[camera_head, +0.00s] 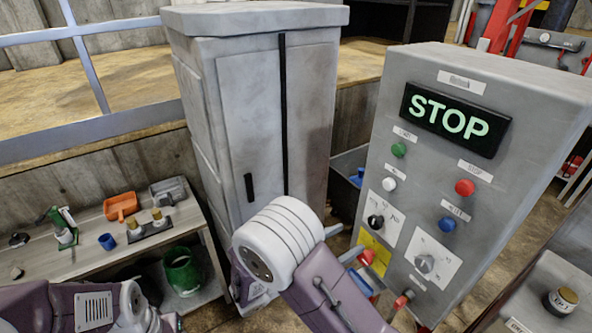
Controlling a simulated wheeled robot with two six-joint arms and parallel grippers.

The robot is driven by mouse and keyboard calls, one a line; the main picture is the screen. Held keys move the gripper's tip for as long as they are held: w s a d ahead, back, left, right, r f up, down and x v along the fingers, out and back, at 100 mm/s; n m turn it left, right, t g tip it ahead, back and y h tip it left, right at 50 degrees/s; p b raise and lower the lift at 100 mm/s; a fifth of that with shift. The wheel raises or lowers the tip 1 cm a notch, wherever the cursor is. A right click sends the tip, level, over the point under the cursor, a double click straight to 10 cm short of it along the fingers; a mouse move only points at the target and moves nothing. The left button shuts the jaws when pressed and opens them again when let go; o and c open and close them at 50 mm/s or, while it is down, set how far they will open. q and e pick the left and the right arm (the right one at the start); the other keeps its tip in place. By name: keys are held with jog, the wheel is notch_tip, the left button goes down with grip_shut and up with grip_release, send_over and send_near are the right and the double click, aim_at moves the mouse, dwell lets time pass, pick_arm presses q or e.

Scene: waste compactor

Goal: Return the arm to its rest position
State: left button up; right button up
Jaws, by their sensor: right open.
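My right arm, purple with a white round joint, reaches up from the bottom middle in front of the control box. My right gripper (384,279) is open at the lower left of the box's face, partly hidden by my arm. Its red-tipped fingers are apart and I see nothing held between them. I cannot tell whether they touch the panel. Part of my left arm shows at the bottom left, but its gripper is not in view.
The grey control box (540,95) carries a lit STOP sign (457,118), a red button (464,187), a blue button (447,224) and knobs. A grey cabinet (250,110) stands behind. A shelf (80,262) at left holds an orange scoop (121,206) and a green pot (183,273).

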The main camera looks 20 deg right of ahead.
jog(key=s+d+f+m+g+y+b, duration=0.2)
jog(key=s+f+m+g+y+b, duration=0.3)
jog(key=s+f+m+g+y, duration=0.6)
jog(key=s+a+f+m+t+y+b, duration=0.1)
jog(key=s+a+f+m+t+b, duration=0.15)
jog(key=f, duration=0.55)
jog(key=w+a+f+m+t+y+b, duration=0.1)
jog(key=w+a+m+t+y, duration=0.3)
jog(key=m, duration=0.4)
jog(key=shift+w+a+f+t+y+b, duration=0.45)
jog(key=shift+a+y, duration=0.35)
jog(key=shift+a, duration=0.35)
jog(key=shift+r, duration=0.2)
